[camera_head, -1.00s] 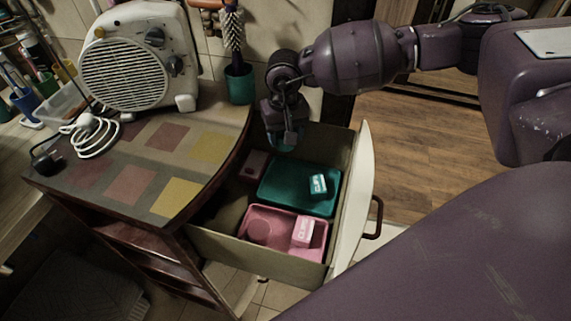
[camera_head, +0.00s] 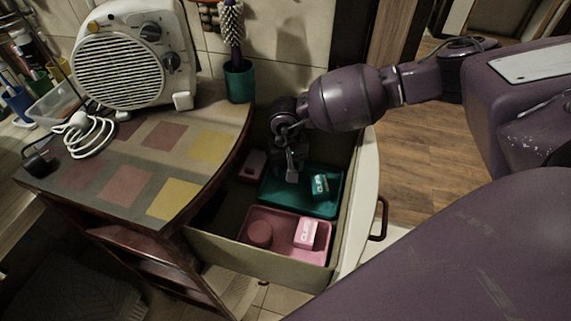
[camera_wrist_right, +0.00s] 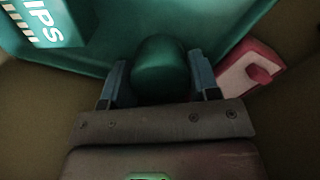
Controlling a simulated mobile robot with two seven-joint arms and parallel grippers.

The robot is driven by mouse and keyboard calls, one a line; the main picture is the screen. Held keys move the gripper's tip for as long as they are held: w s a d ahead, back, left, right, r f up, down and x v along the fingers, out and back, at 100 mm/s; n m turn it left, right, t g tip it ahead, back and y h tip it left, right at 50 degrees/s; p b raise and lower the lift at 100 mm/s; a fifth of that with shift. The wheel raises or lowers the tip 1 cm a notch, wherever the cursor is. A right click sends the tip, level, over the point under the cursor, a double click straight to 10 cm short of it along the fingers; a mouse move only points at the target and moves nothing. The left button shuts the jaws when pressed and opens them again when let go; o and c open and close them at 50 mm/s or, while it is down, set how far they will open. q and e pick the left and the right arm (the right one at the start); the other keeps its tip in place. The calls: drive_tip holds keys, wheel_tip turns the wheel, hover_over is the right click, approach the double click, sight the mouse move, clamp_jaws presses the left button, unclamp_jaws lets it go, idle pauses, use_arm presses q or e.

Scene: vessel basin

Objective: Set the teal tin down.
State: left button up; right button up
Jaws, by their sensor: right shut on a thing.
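The teal tin (camera_wrist_right: 163,64) shows in the right wrist view as a dark, rounded teal shape between the two fingers. My right gripper (camera_head: 291,172) is shut on it, low in the open drawer over the left back part of the teal tray (camera_head: 286,200). In the head view the gripper hides most or all of the tin. I cannot tell whether the tin touches the tray floor. A teal clips box (camera_head: 320,187) stands in the tray, to the right of the gripper; it also shows in the right wrist view (camera_wrist_right: 45,22). My left gripper is out of view.
A pink tray (camera_head: 283,228) in the drawer (camera_head: 262,266) holds a round pink tin (camera_head: 260,234) and a pink clips box (camera_head: 306,234). A small pink box (camera_head: 252,165) lies left of the teal tray. A heater (camera_head: 138,57) and a teal brush cup (camera_head: 239,82) stand on the cabinet.

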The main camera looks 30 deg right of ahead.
drive_tip(key=shift+f, duration=0.15)
drive_tip(key=o, duration=0.7)
drive_tip(key=shift+r, duration=0.65)
wheel_tip(320, 180, up, 11)
drive_tip(key=p, duration=0.1)
drive_tip(key=shift+p, duration=0.3)
drive_tip(key=shift+r, duration=0.1)
